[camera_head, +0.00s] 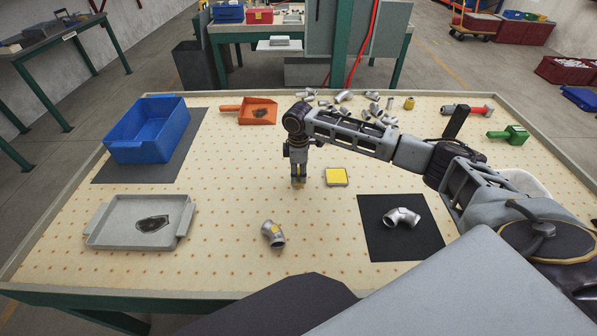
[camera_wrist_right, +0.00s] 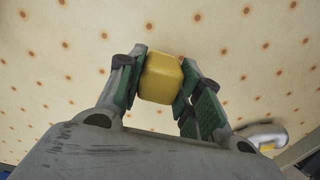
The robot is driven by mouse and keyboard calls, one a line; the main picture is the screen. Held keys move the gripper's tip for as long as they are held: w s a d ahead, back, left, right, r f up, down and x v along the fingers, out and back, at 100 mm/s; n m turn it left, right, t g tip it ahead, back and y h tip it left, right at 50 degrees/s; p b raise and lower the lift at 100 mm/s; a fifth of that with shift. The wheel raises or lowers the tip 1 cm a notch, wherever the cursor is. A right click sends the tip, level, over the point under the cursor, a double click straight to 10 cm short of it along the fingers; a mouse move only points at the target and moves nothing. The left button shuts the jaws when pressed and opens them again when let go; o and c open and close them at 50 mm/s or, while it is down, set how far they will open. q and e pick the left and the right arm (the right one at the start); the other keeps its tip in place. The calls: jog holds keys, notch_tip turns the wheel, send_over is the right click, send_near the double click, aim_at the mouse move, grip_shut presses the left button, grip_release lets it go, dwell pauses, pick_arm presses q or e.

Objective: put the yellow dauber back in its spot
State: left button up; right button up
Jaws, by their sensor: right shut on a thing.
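My right gripper (camera_head: 299,182) is upright over the pegboard table, left of a yellow square pad (camera_head: 336,176). In the right wrist view its fingers (camera_wrist_right: 162,90) are shut on the yellow dauber (camera_wrist_right: 160,78), a blocky yellow piece. Only a little yellow shows at the fingertips in the head view. Whether the dauber touches the table is hard to tell. My left gripper is not in view.
A grey elbow with a yellow mark (camera_head: 273,234) lies in front; another elbow (camera_head: 402,216) lies on a black mat (camera_head: 378,245). A blue bin (camera_head: 148,128), a grey tray (camera_head: 100,238) and an orange scoop (camera_head: 257,111) stand left. Several fittings (camera_head: 343,97) lie behind my arm.

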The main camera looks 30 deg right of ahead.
jog(key=o, duration=0.7)
jog(key=shift+o, duration=1.1)
jog(key=shift+f, duration=0.1)
jog(key=shift+b, duration=1.1)
jog(key=shift+r, duration=0.9)
notch_tip(320, 180, up, 6)
jog(key=shift+r+p, duration=0.1)
jog(key=shift+p, duration=0.3)
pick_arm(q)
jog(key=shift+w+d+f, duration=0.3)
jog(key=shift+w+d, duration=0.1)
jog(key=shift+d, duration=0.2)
pick_arm(e)
notch_tip(320, 180, up, 6)
